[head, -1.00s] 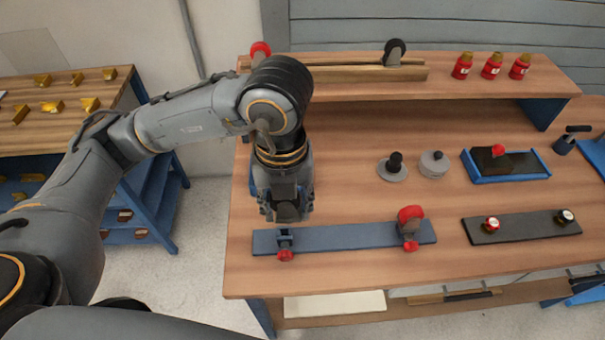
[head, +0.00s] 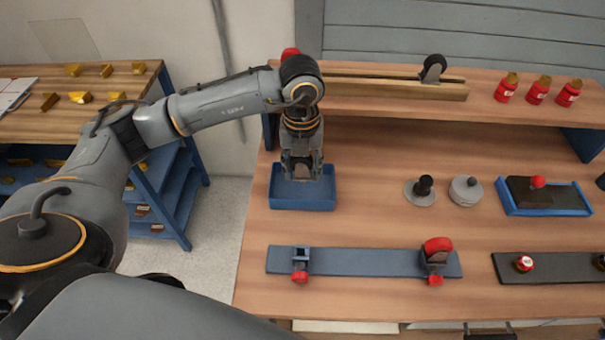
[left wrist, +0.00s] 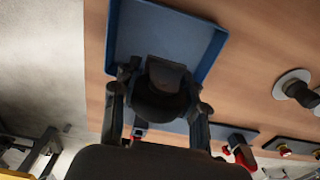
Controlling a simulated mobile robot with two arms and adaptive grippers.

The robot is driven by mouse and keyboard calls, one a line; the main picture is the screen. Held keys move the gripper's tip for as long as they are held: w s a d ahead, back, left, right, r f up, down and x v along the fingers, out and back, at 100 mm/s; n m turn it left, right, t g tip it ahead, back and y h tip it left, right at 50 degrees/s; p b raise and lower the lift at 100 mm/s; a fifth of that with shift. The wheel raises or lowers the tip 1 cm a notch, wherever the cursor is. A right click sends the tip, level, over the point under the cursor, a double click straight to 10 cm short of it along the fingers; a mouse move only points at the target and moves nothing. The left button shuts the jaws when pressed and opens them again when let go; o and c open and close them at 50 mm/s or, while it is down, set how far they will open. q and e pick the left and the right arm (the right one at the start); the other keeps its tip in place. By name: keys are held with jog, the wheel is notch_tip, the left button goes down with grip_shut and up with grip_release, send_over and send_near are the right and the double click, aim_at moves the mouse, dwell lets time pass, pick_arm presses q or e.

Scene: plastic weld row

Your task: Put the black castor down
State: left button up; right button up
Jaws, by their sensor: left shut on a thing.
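My left gripper (head: 302,178) hangs over the blue tray (head: 303,204) at the left of the bench. It is shut on a dark castor, the black castor (left wrist: 163,85), which shows between its fingers in the left wrist view. In the head view the gripper hides most of it. The tray (left wrist: 140,35) lies below the castor; its visible floor looks empty. I cannot tell whether the castor touches the tray. My right gripper is not in view.
A blue-grey plate with red clamps (head: 370,262) lies in front of the tray. Another black-wheeled castor (head: 433,68) stands on the wooden rail on the back shelf. A grey disc with a black knob (head: 423,190) stands to the right. Bare bench lies between.

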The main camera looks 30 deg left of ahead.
pick_arm(q)
jog(key=shift+w+a+f, duration=0.1)
jog(key=shift+w+f, duration=0.1)
jog(key=shift+f, duration=0.05)
jog(key=f, duration=0.2)
jog(key=f+p, duration=0.1)
jog(key=shift+w+a+f, duration=0.1)
jog(key=shift+w+a, duration=0.05)
jog(key=shift+w, duration=0.15)
jog(key=shift+f, duration=0.45)
jog(key=o, duration=1.3)
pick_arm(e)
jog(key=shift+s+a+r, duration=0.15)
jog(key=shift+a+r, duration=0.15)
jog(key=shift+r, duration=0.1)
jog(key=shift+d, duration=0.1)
pick_arm(q)
jog(key=shift+r, duration=0.15)
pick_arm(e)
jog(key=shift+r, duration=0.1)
